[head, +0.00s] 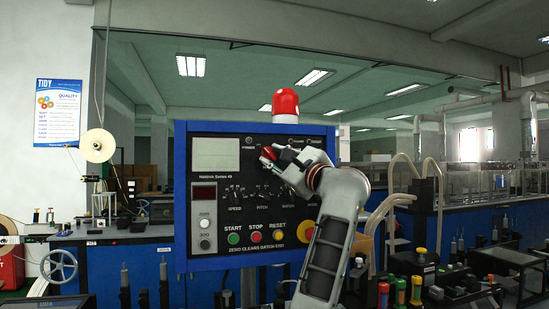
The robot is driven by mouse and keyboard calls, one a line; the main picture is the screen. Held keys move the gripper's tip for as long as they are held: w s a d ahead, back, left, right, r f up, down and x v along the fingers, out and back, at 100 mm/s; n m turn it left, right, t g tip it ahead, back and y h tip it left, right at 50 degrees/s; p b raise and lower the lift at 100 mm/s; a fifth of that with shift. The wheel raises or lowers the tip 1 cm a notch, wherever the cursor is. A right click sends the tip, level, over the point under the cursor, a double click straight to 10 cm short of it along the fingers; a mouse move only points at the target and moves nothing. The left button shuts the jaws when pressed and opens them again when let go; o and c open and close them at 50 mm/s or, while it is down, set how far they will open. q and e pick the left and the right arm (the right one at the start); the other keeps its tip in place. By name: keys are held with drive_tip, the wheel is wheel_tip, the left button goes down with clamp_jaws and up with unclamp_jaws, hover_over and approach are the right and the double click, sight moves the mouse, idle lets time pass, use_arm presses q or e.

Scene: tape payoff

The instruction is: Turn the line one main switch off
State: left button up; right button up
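A blue-framed control panel (182,200) stands in the middle of the head view. A red part (269,153), which looks like a rotary switch handle, shows at the panel's upper middle.
The panel carries a row of small knobs (262,194), a green start button (233,238), a red stop button (255,237) and a yellow reset button (278,236). A red beacon (285,103) stands on top. Benches with equipment (125,240) fill both sides.

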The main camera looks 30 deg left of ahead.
use_arm(q)
drive_tip(key=v, duration=1.2)
idle(0.5)
